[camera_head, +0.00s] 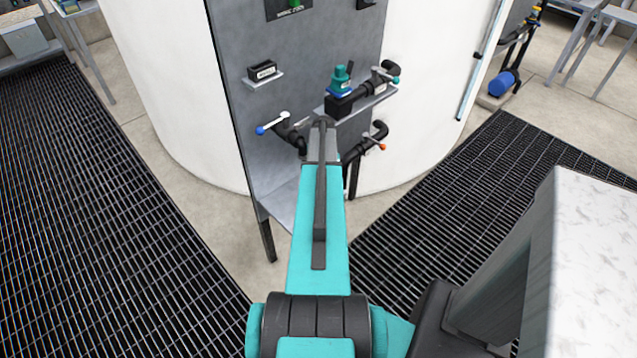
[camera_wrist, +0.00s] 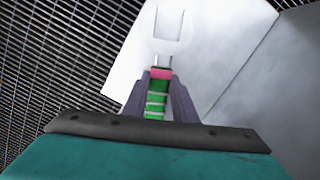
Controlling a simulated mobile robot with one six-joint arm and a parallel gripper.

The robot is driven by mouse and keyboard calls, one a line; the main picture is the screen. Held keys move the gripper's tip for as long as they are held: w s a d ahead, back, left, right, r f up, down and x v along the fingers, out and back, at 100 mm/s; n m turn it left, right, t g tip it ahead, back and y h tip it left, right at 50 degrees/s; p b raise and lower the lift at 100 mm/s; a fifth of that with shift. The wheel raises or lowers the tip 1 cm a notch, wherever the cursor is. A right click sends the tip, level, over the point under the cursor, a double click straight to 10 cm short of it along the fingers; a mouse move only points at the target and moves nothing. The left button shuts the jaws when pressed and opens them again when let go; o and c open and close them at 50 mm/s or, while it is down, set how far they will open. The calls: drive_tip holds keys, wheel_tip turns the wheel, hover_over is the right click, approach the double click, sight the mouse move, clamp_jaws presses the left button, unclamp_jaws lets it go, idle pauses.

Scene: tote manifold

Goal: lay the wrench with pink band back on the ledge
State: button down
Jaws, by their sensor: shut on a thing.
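The wrench with pink band (camera_wrist: 157,98) is between the two fingers of my gripper (camera_wrist: 159,80) in the wrist view. Its handle is green, with the pink band just below the shaft. Its forked metal head points away from my gripper, over a pale grey surface that looks like the ledge (camera_wrist: 215,45). I cannot tell whether the wrench touches it. In the head view the pale ledge (camera_head: 277,207) shows low on the grey panel, partly behind my arm. My gripper and the wrench are mostly hidden by my arm there.
The grey panel (camera_head: 235,120) carries a valve with a blue-tipped handle (camera_head: 272,124), a pipe with an orange-tipped handle (camera_head: 372,142), a small shelf (camera_head: 378,98) with a teal-topped fitting, and a black holder (camera_head: 262,71). Dark floor grating (camera_head: 90,190) lies open at left.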

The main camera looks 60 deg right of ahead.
drive_tip(key=c, duration=1.4)
unclamp_jaws()
drive_tip(key=shift+r, duration=0.15)
drive_tip(key=shift+d+r+b, duration=0.2)
drive_tip(key=shift+r, duration=1)
drive_tip(key=shift+d+r+b, duration=0.15)
drive_tip(key=shift+r+b, duration=0.1)
drive_tip(key=shift+r, duration=0.95)
drive_tip(key=shift+d+r+b, duration=0.2)
drive_tip(key=shift+r, duration=1)
